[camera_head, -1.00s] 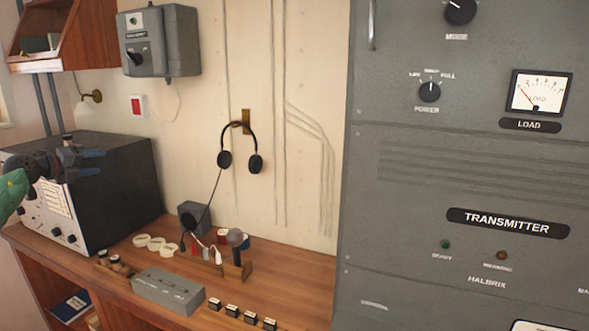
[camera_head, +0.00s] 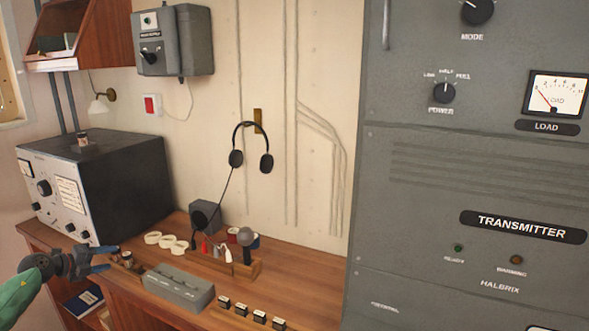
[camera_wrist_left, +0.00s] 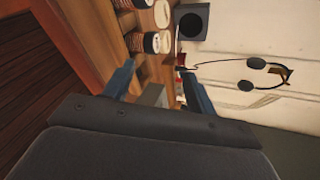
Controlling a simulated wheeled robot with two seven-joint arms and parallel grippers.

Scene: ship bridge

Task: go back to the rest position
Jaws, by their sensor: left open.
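My left gripper (camera_head: 108,259) is in the head view at the lower left, by the desk's front edge. Its blue fingers are apart with nothing between them. In the left wrist view the two fingers (camera_wrist_left: 156,72) also stand open, and the desk items show beyond them. A small wooden holder with round pieces (camera_head: 126,262) is just right of the fingertips in the head view; I cannot tell if they touch. My right gripper is not in view.
A black receiver (camera_head: 120,180) stands on the wooden desk (camera_head: 290,270), with a small piece (camera_head: 82,139) on top. A headset (camera_head: 251,130) hangs on the wall.

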